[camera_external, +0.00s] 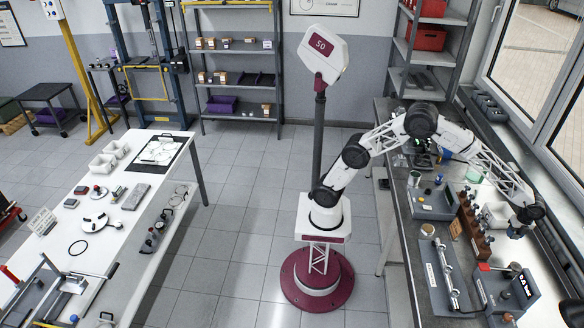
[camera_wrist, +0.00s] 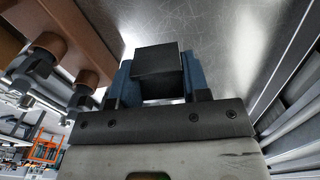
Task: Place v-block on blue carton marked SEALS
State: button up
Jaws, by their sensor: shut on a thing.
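My gripper (camera_external: 516,231) is at the right of the external view, over the back part of the right-hand bench near the window. In the wrist view my gripper (camera_wrist: 157,92) has blue fingers shut on a dark block (camera_wrist: 158,66), which appears to be the v-block. The block is held between the fingers, with a scratched metal surface behind it. In the external view the held block is too small and too hidden to make out. I cannot pick out a blue carton marked SEALS in either view.
A brown rack with several bottle-like parts (camera_external: 471,226) stands left of my gripper, beside a white bin (camera_external: 494,214). Grey trays (camera_external: 432,205) and a red-and-grey fixture (camera_external: 511,290) also occupy the bench. The wrist view shows brown rack parts (camera_wrist: 62,48) close at left.

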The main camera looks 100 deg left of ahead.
jog(key=shift+a, duration=0.1)
jog(key=s+a+r+n, duration=0.1)
jog(key=a+n, duration=0.1)
jog(key=a, duration=1.7)
jog(key=s+a+r+n, duration=0.1)
jog(key=s+a+n, duration=0.15)
jog(key=a, duration=1.75)
jog(key=s+a+n, duration=0.2)
jog(key=s+a, duration=0.4)
jog(key=a, duration=0.5)
jog(key=s+a+n, duration=0.1)
jog(key=s+a, duration=0.6)
jog(key=a, duration=0.3)
jog(key=s+a+n, duration=0.2)
jog(key=s+a, duration=0.5)
jog(key=a, duration=0.4)
jog(key=shift+a+r+n, duration=0.3)
jog(key=shift+r+n, duration=0.05)
jog(key=shift+r, duration=0.1)
jog(key=w+a, duration=0.2)
jog(key=w, duration=0.2)
jog(key=w+a+f, duration=0.1)
jog(key=w+a, duration=0.2)
jog(key=w, duration=0.2)
jog(key=w+a, duration=0.3)
jog(key=w, duration=0.1)
jog(key=shift+w+a+f, duration=0.1)
jog(key=shift+w+f, duration=0.15)
jog(key=shift+w, duration=0.05)
